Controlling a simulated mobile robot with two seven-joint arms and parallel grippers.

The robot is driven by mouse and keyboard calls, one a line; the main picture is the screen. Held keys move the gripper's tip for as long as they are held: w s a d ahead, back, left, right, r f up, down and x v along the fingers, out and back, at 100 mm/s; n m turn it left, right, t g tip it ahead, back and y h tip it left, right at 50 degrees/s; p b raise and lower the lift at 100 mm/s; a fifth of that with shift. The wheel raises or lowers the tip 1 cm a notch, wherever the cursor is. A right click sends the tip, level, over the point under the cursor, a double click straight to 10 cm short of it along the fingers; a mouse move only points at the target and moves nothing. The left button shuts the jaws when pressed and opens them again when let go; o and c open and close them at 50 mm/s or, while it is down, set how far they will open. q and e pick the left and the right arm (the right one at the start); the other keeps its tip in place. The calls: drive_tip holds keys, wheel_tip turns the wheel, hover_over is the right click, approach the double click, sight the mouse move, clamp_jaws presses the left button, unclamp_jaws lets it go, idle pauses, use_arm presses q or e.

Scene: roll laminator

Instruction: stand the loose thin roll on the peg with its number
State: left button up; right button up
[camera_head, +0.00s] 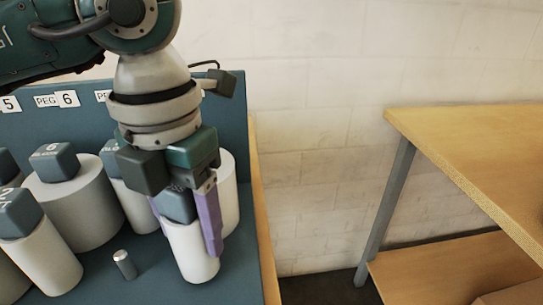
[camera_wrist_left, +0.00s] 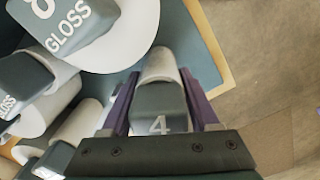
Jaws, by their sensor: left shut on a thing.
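A thin white roll (camera_head: 190,252) with a grey-blue cap block is between the purple fingers of my left gripper (camera_head: 185,222), near the right edge of the board. The gripper points down and is shut on it. In the left wrist view the cap (camera_wrist_left: 160,110) shows the number 4, and the white roll (camera_wrist_left: 159,66) extends beyond it. The roll looks upright; I cannot tell whether its lower end touches the board. A short bare metal peg (camera_head: 123,264) stands on the board left of the roll. Its number label is not visible. My right gripper is not in view.
Thick and thin capped rolls crowd the blue board (camera_head: 98,290), including a wide one (camera_head: 85,205) and a thin one (camera_head: 42,258). Peg labels, such as 6 (camera_head: 68,99), are on the back panel. A wooden table (camera_head: 480,150) stands at right, across a gap.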

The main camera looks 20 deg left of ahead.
use_arm(q)
drive_tip(key=shift+f, duration=0.35)
drive_tip(key=o, duration=1.5)
wheel_tip(320, 180, up, 8)
drive_tip(key=p, duration=0.6)
drive_tip(key=shift+r, duration=0.1)
